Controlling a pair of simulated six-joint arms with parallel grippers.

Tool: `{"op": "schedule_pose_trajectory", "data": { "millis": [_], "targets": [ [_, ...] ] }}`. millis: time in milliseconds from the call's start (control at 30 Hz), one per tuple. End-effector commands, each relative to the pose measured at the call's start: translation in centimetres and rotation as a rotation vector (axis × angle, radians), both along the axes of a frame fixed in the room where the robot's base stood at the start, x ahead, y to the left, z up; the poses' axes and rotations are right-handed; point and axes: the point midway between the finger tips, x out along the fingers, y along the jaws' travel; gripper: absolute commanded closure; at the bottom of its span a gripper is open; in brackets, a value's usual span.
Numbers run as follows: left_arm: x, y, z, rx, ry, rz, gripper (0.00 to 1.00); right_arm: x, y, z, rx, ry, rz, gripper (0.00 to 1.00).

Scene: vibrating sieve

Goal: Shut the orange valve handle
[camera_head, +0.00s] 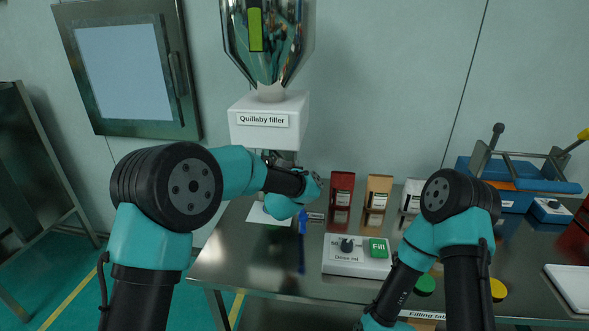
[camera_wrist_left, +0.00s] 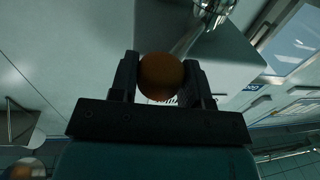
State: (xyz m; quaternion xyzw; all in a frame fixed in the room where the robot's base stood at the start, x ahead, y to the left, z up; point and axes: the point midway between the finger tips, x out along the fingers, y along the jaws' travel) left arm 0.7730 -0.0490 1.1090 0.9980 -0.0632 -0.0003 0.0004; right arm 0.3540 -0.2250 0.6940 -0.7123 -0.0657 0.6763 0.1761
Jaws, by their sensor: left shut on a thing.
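The orange valve handle shows as a round orange knob (camera_wrist_left: 161,72) between the two black fingers of my left gripper (camera_wrist_left: 162,92) in the left wrist view. The gripper is shut on it. In the head view my left wrist is just below the white filler box (camera_head: 270,127) labelled "Quillaby filler", and it hides the knob and fingers. The shiny hopper (camera_head: 268,45) stands above the box. My right arm comes down at the right front of the head view, its gripper out of the picture.
A control panel (camera_head: 349,268) with a dial and a green Fill button lies on the steel table (camera_head: 236,262). Red (camera_head: 341,197), tan (camera_head: 378,194) and white containers stand behind it. A blue device (camera_head: 520,182) and white tray (camera_head: 572,288) are at right.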

Motion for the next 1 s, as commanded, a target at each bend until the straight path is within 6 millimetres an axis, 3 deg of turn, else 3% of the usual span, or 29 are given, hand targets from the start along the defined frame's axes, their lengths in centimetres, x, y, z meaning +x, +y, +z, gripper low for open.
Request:
{"op": "schedule_pose_trajectory", "data": {
  "millis": [500,533,733,1000],
  "targets": [
    [0.42,0.5,0.19,0.002,-0.005,0.008,0.99,0.01,0.02,0.0,0.0,0.0,0.001,1.0],
    [0.43,0.5,0.21,0.002,-0.005,0.008,0.54,0.0,0.02,0.01,0.0,0.0,0.001,1.0],
    [0.37,0.54,0.16,0.001,-0.004,0.009,0.35,0.01,0.01,-0.01,0.0,0.0,0.0,1.0],
    [0.26,0.64,0.09,0.001,-0.002,0.011,0.34,0.0,0.01,0.0,0.0,0.0,0.0,1.0]
  ]
}}
